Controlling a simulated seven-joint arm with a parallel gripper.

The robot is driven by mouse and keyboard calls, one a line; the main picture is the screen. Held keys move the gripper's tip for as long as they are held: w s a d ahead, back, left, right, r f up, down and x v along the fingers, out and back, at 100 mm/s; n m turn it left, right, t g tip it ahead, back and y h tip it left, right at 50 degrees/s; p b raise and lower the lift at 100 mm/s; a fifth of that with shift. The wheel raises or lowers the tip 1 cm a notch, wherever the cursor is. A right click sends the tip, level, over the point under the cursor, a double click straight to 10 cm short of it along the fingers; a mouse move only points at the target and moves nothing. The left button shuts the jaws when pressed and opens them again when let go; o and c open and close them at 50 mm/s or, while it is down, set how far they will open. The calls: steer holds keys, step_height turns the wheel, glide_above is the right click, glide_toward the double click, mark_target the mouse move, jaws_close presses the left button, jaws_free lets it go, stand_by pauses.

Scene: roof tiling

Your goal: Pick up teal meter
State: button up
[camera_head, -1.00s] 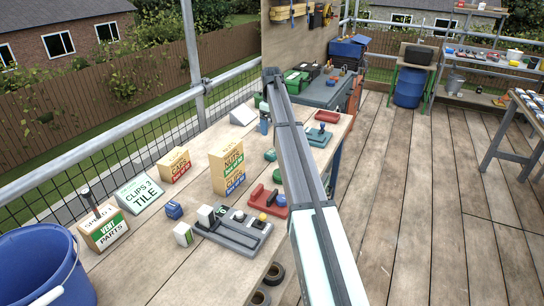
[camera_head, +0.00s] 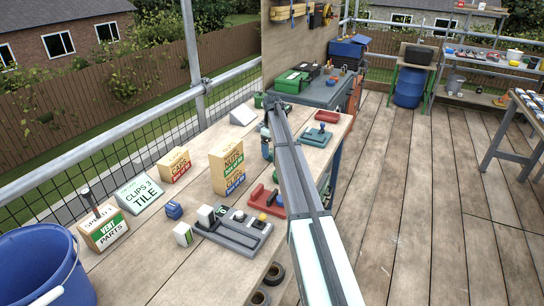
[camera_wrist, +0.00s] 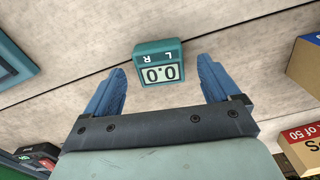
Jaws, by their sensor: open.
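The teal meter (camera_wrist: 158,62) lies on the pale bench top in the wrist view, its display reading 0.0 upside down with the letters L and R. My gripper (camera_wrist: 160,68) is open, with one blue finger on each side of the meter's near part. Clear gaps show between the fingers and the meter, and nothing is held. In the head view my gripper (camera_head: 266,146) points down over the middle of the bench, beyond the cardboard boxes. My arm hides much of that spot, and I cannot make out the meter clearly there.
A teal tray (camera_head: 318,136) lies to the right, and a red stand (camera_head: 266,198) and a grey fixture (camera_head: 235,232) lie nearer. Bare bench surrounds the meter.

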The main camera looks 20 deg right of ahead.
step_height(320, 180, down, 2)
steer(key=shift+f, duration=0.1)
steer(key=c, duration=1.2)
